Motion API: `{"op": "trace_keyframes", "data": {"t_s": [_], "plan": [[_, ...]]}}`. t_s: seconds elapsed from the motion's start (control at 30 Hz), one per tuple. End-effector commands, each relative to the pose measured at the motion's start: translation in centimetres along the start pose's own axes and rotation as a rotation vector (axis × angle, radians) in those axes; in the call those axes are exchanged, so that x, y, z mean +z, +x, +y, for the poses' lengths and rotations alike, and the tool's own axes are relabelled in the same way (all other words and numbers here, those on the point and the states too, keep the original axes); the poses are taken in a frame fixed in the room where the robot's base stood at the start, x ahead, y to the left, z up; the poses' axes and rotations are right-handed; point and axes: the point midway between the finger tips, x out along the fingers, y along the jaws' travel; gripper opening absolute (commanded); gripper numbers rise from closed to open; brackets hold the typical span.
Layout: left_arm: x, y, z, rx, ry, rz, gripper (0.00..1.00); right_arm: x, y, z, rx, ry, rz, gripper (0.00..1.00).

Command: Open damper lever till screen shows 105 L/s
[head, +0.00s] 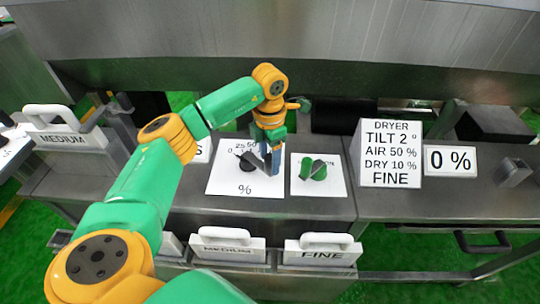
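A white plate (221,183) marked with a percent scale lies on the grey bench and carries a dark lever (249,161). My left gripper (271,168) points down over the right part of this plate, close beside the lever. Its fingers look near each other, but whether they are open, shut or touching the lever cannot be told. Left of the plate, a white panel (204,151) shows only the end of its text, an "S"; my arm hides the rest. No 105 L/s reading is visible. My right gripper is not in view.
A green knob (313,172) sits on a second white plate (334,188) just right of my gripper. A sign (391,154) reads DRYER, TILT 2°, AIR 50 %, DRY 10 %, FINE. Beside it a panel (450,161) reads 0 %. Handled MEDIUM (232,252) and FINE (321,255) bins stand in front.

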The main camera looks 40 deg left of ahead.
Motion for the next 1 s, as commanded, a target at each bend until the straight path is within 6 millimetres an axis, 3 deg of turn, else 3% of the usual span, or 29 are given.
{"op": "trace_keyframes", "data": {"t_s": [0.03,0.2,0.23,1.0], "plan": [[0.01,-0.01,-0.01,0.000,0.000,0.000,0.50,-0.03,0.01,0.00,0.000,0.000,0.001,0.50],[0.02,-0.03,-0.03,-0.001,0.001,-0.001,0.04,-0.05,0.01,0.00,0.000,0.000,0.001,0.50],[0.02,-0.03,-0.03,-0.001,0.001,-0.001,0.00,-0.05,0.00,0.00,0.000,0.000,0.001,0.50],[0.05,-0.07,-0.03,-0.001,0.001,-0.002,0.00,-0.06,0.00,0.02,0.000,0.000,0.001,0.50]]}}
